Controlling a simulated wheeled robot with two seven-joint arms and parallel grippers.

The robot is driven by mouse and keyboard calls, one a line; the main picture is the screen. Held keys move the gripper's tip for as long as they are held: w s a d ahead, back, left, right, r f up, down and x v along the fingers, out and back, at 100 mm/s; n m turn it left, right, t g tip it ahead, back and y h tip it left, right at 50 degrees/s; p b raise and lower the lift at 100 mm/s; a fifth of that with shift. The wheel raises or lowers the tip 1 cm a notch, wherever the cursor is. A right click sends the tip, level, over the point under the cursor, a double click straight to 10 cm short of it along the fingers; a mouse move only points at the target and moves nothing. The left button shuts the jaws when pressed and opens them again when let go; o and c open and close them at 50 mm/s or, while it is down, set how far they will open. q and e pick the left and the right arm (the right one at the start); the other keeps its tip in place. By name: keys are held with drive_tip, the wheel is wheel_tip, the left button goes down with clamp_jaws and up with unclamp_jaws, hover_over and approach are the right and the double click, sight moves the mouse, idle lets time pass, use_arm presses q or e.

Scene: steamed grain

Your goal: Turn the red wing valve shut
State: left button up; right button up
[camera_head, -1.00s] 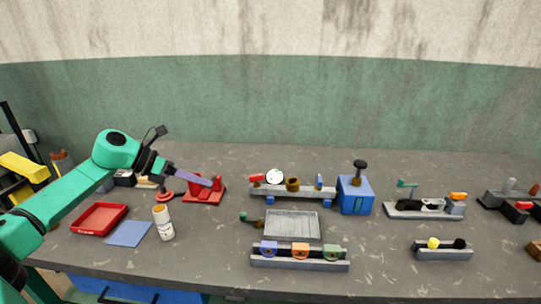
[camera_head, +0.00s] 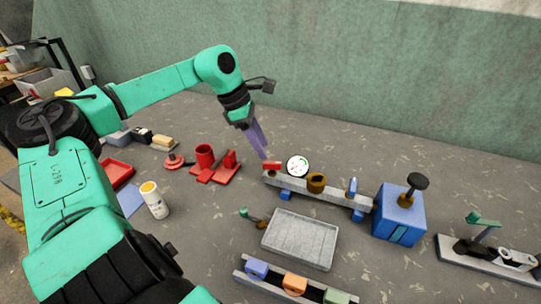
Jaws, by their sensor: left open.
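The red wing valve (camera_head: 272,166) sits at the left end of a grey pipe rig (camera_head: 325,193), beside a round white gauge (camera_head: 297,166). My left gripper (camera_head: 262,152) points down with its pale purple fingers just above and behind the red valve. It is open and holds nothing visible. The picture does not settle whether the fingertips touch the valve. A brass fitting (camera_head: 316,182) and a blue wing valve (camera_head: 351,187) stand farther right on the same rig. My right gripper is not in view.
A blue box with a black knob (camera_head: 399,215) stands at the rig's right end. A grey tray (camera_head: 300,240) lies in front. A red stand (camera_head: 215,166) and a white bottle (camera_head: 154,200) are at left. Bare table lies behind the rig.

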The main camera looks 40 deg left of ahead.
sight(272, 162)
use_arm(q)
drive_tip(key=x, duration=0.5)
drive_tip(key=shift+w, duration=0.15)
drive_tip(key=shift+d+f, duration=0.1)
drive_tip(key=shift+f, duration=0.2)
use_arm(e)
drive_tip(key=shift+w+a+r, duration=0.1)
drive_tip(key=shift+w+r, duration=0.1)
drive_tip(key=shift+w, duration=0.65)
use_arm(q)
drive_tip(key=shift+w, duration=0.1)
clamp_jaws()
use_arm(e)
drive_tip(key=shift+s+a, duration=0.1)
